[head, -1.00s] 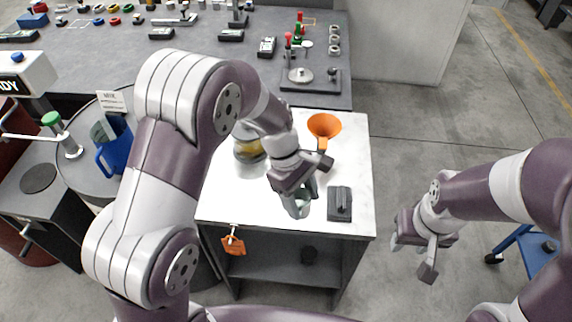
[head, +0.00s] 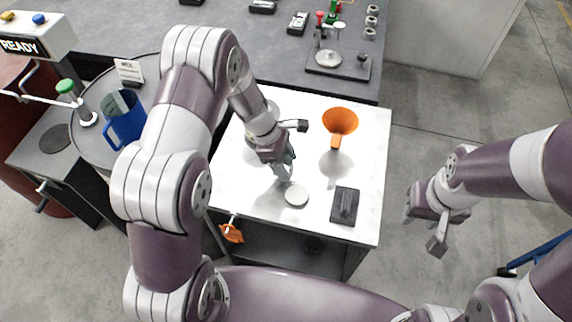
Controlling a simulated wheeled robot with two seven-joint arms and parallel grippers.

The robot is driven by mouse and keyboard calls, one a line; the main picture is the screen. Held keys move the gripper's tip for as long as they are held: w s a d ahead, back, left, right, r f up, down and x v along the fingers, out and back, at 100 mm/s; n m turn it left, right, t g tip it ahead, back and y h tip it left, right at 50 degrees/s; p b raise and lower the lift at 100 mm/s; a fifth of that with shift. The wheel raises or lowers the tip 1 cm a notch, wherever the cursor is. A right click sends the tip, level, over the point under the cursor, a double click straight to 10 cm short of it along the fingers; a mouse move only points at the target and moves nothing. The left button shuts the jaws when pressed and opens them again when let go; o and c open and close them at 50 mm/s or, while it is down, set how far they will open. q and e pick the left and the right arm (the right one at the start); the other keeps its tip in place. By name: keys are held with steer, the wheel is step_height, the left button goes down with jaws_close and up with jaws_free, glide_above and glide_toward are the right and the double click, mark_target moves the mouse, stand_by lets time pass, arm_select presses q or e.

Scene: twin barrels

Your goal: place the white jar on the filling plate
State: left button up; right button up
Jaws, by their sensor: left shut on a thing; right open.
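My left gripper (head: 286,172) is over the white-topped bench, pointing down, with its fingertips at the upper edge of a pale round thing (head: 296,194). I take this to be the white jar seen from above; only its round top shows clearly. The gripper is shut on it, though the hand hides part of the contact. Whether it touches the bench I cannot tell. A dark round plate (head: 57,138), perhaps the filling plate, lies on the grey stand at the left, below the green-topped tap (head: 67,87). My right gripper (head: 437,228) is open and empty, off the bench's right side.
The bench (head: 370,150) also holds an orange funnel (head: 340,121) and a dark block (head: 345,206). A blue jug (head: 127,122) stands on the round drum top, between bench and stand. My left arm covers the bench's left part. A READY box (head: 35,35) stands at far left.

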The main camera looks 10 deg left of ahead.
arm_select(q)
steer(key=shift+s+f, duration=0.2)
steer(key=shift+f, duration=0.85)
steer(key=shift+w+f, duration=0.15)
steer(key=shift+w, duration=0.15)
steer(key=shift+s+f, duration=0.1)
steer(key=shift+f, duration=0.05)
steer(key=o, duration=1.1)
